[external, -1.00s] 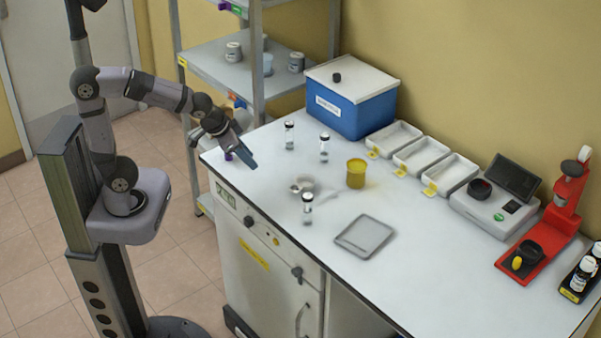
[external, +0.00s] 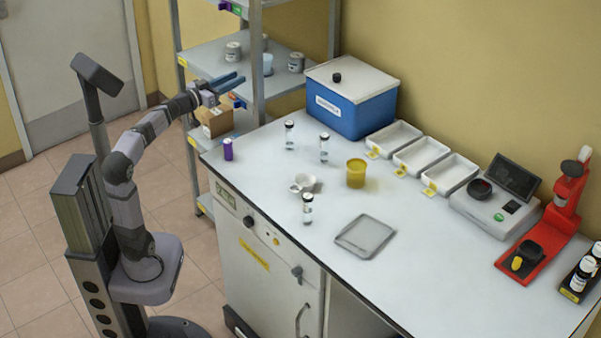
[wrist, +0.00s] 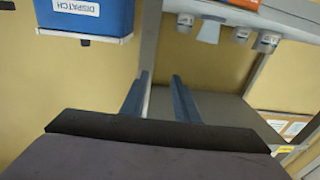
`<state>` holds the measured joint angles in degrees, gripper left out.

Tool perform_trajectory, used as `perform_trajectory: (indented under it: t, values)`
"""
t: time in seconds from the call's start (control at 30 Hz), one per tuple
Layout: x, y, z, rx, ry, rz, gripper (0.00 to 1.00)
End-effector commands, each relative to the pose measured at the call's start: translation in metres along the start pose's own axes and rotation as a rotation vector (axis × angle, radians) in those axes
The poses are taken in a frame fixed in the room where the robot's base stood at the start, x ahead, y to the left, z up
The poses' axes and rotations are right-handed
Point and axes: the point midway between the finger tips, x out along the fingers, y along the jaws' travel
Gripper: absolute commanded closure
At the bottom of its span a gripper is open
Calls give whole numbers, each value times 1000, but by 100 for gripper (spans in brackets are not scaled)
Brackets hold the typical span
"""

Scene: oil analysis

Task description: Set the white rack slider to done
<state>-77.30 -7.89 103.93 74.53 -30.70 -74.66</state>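I cannot pick out a white rack slider in either view. The grey shelf rack (external: 205,62) stands behind the left end of the bench. Small purple and green pieces (external: 231,8) sit on its upper shelf edge, and small orange and blue pieces (external: 236,100) show lower down. My gripper (external: 241,77) is raised at the rack's front, its two blue fingers pointing right. In the wrist view my gripper (wrist: 158,92) has its fingers apart with nothing between them. A grey shelf surface (wrist: 225,110) shows beyond them.
A blue box (external: 350,105) with a white lid stands at the bench's back left. A purple-capped item (external: 228,149) stands at the bench's left corner. Several vials and a yellow cup (external: 356,173) stand on the bench. Cans (external: 233,51) sit on the rack's middle shelf.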

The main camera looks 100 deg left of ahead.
Motion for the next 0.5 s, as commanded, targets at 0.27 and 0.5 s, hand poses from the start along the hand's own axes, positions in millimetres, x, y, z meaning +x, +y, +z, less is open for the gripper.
perform_trajectory:
  t: [0.27, 0.5]
  values:
    - [-28, -40, 32, 17, -5, 29, 72]
    - [-50, -62, 56, 19, -43, 43, 72]
